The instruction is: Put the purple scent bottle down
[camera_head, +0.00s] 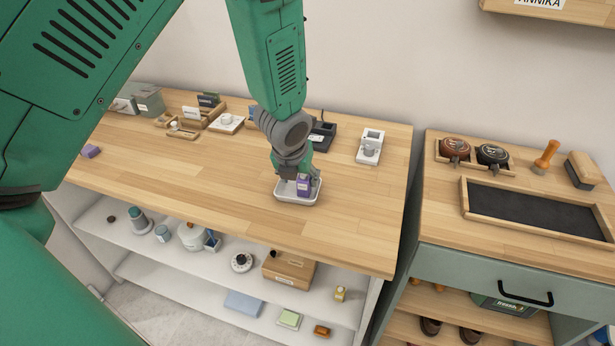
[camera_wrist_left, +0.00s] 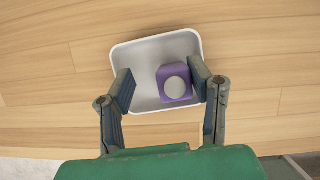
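The purple scent bottle (camera_head: 304,186) with a pale round top is in a small white tray (camera_head: 298,201) on the wooden counter. In the left wrist view the bottle (camera_wrist_left: 173,82) appears upright in the right part of the tray (camera_wrist_left: 150,52). My left gripper (camera_head: 298,178) is low over the tray. Its fingers (camera_wrist_left: 161,84) are spread on either side of the bottle, wider than it. The right finger is close to the bottle, and I cannot tell if they touch. A clear gap shows at the left finger. My right gripper is not in view.
Behind the gripper stand a dark device (camera_head: 322,135) and a white device (camera_head: 370,146). Wooden trays with small items (camera_head: 190,122) are at the back left. A purple block (camera_head: 90,151) lies far left. The counter right of the white tray is clear.

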